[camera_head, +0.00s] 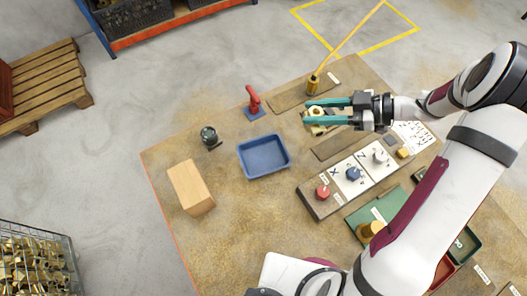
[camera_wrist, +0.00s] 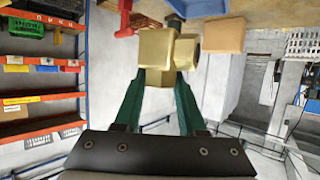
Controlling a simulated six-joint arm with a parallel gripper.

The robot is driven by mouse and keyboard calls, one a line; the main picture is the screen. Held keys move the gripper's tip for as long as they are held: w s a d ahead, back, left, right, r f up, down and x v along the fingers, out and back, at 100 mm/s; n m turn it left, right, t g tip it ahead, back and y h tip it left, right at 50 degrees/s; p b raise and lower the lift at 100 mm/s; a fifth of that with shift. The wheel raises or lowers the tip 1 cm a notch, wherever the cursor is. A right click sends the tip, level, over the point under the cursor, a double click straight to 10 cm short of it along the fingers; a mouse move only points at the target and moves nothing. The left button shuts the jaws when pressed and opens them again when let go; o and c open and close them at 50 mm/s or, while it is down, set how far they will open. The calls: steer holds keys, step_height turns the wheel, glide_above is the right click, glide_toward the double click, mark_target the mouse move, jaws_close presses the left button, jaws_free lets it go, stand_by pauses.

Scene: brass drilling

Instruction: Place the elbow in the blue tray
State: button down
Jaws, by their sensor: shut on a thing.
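My gripper (camera_head: 318,112) has teal fingers and is shut on the brass elbow (camera_head: 314,120), at the back right of the table. In the wrist view the elbow (camera_wrist: 166,52) fills the space between the finger ends, its blocky body with a round end turned right. The blue tray (camera_head: 264,172) lies on the table to the left of and nearer than my gripper in the head view. It looks empty. The elbow is apart from the tray. Its exact height above the table is hard to tell.
A red toggle clamp (camera_head: 253,102) stands behind the tray. A dark round gauge (camera_head: 208,136) and a wooden block (camera_head: 190,187) are to its left. A panel with red and blue knobs (camera_head: 321,193) lies to its right.

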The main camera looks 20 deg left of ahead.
steer(key=s+n+g, duration=0.3)
steer(key=s, duration=0.3)
glide_above(262, 156)
steer(key=shift+h, duration=0.3)
step_height(262, 156, down, 7)
steer(key=shift+f, duration=2)
steer(key=shift+f, duration=0.1)
steer(key=shift+c, duration=2.4)
jaws_free()
